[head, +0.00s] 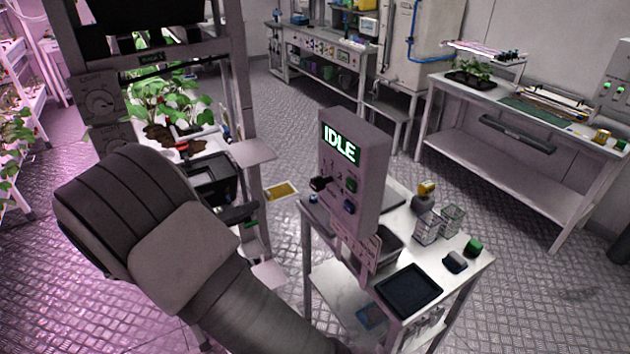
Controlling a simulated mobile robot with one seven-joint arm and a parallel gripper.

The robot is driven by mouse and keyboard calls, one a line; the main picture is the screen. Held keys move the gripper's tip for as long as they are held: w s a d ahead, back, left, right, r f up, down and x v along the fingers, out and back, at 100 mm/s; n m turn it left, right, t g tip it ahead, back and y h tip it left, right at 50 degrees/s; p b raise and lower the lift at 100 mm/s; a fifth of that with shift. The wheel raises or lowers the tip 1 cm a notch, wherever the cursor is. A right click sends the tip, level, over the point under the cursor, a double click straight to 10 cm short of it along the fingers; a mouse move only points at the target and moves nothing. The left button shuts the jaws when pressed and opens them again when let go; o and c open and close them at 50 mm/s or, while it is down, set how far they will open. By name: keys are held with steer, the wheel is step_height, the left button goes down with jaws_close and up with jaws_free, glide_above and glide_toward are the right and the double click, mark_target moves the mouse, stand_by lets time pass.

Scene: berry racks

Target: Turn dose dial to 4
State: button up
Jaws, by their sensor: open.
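A grey control box (355,165) with a green "IDLE" display (338,143) stands on the white cart. A dial with a black knob (320,184) sits on its front face below the display, with small numbers around it. The knob's exact setting is too small to read. A green button (351,185) and a blue button (349,207) are to its right. My arm fills the lower left and hides much of its end. Dark parts that look like my gripper (243,213) show past the arm, left of the box and apart from the knob.
The cart (460,266) carries a dark tray (409,290), clear baskets (428,227) and a green-topped item (473,246). A plant rack with a shelf plate (247,152) stands at the left. Floor is open behind the cart, before the right bench (500,113).

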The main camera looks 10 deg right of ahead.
mark_target(313, 186)
steer(key=p+x, duration=0.3)
steer(key=x, duration=1.4)
steer(key=shift+s, duration=0.15)
steer(key=shift+a, duration=0.1)
jaws_close()
